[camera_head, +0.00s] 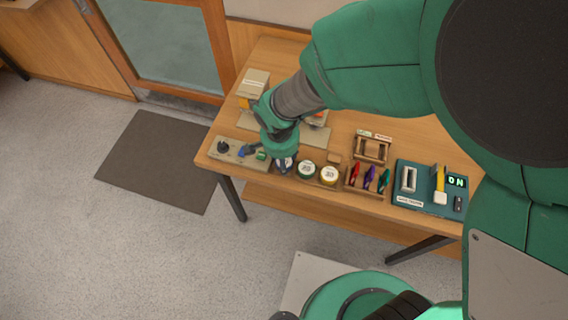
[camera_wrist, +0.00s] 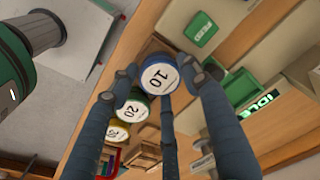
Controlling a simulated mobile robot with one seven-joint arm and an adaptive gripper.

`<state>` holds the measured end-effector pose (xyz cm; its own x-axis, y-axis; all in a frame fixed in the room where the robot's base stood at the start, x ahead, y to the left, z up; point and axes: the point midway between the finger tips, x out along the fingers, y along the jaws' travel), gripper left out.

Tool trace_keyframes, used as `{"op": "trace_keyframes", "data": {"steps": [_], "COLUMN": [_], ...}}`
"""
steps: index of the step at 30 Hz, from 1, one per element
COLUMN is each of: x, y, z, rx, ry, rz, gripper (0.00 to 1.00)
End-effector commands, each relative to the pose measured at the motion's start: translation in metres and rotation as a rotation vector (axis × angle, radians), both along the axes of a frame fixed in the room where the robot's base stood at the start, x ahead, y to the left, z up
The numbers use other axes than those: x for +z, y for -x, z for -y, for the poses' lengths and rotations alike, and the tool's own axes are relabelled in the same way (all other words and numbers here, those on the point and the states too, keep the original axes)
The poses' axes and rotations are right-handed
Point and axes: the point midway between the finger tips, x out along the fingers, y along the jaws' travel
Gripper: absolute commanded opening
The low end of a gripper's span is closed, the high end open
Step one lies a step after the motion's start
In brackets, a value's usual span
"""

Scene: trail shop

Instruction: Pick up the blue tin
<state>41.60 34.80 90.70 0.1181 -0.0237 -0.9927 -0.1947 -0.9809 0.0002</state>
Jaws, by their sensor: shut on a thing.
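The blue tin (camera_wrist: 161,77) has a white lid marked 10 and shows between the dark fingers of my gripper (camera_wrist: 160,85) in the wrist view. The fingers are shut on its sides. In the head view my gripper (camera_head: 284,162) is low over the table's front left part, and its fingers and wrist mostly hide the tin. I cannot tell whether the tin is clear of the surface below it. A green tin marked 20 (camera_wrist: 133,111) and a yellow tin marked 30 (camera_wrist: 115,132) stand in a row beside it.
The green tin (camera_head: 306,168) and yellow tin (camera_head: 329,174) stand close to the right of my gripper. A wooden rack (camera_head: 353,190) with coloured items and a teal device (camera_head: 412,201) are farther right. A panel with a black knob (camera_head: 223,146) is at left. A box (camera_head: 254,83) stands behind.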

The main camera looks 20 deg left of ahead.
Motion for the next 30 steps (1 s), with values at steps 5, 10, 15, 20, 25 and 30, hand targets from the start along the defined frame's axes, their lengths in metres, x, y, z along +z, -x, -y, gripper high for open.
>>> {"op": "trace_keyframes", "data": {"steps": [5, 10, 15, 20, 25, 30], "x": [0.000, 0.003, 0.014, 0.035, 0.039, 0.042], "y": [0.000, 0.000, 0.000, -0.001, 0.018, 0.042], "z": [0.000, 0.000, -0.001, -0.001, 0.015, 0.034], "rx": [0.000, 0.000, 0.000, 0.000, 0.001, 0.000], "ry": [0.000, -0.001, -0.002, -0.002, 0.000, 0.000], "rz": [0.000, 0.001, 0.001, 0.002, 0.000, 0.000], "gripper": [0.21, 0.21, 0.21, 0.21, 0.21, 0.21]}}
